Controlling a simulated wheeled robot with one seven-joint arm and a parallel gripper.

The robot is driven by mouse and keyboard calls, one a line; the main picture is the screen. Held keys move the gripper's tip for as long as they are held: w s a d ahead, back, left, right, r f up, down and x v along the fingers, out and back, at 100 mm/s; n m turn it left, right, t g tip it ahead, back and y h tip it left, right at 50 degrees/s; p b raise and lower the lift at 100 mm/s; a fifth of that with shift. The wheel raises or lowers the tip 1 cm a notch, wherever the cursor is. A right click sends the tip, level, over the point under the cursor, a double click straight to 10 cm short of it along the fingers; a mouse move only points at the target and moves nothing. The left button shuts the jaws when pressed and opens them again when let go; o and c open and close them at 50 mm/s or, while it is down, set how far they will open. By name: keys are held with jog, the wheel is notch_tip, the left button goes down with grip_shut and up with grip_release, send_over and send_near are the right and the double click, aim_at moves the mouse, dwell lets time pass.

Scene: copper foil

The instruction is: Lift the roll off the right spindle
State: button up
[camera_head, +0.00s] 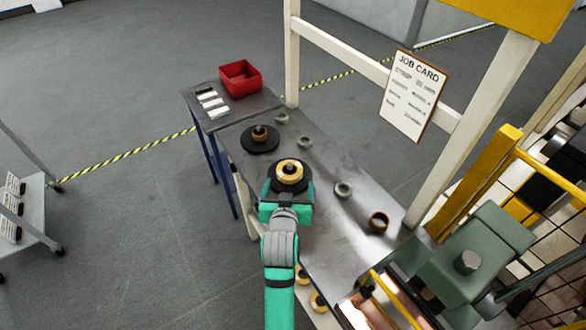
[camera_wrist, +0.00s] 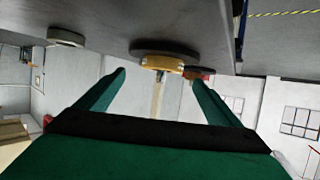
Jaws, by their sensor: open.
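The gold-coloured roll (camera_head: 289,170) sits on a black round base at the right spindle, on the metal bench, in the head view. The left spindle (camera_head: 260,132) stands farther back on its own black base, with a brown piece around it. My gripper (camera_head: 288,188) is open at the near side of the gold roll, a finger towards each side. In the wrist view the gold roll (camera_wrist: 160,62) shows beyond and between the open fingertips (camera_wrist: 160,78), against its dark base (camera_wrist: 165,47). I see nothing held. Contact cannot be told.
Several grey-green rings, one of them here (camera_head: 343,190), and a brown ring (camera_head: 379,222) lie on the bench (camera_head: 330,215). A red bin (camera_head: 240,78) stands on the side table. A job card (camera_head: 413,95) hangs on the white frame, right of the bench. Green machinery (camera_head: 465,255) stands at the right.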

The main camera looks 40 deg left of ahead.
aim_at(289, 172)
jog(key=shift+a+x, duration=0.25)
jog(key=shift+x, duration=3.75)
jog(key=shift+s+r, duration=0.1)
jog(key=c, duration=1.1)
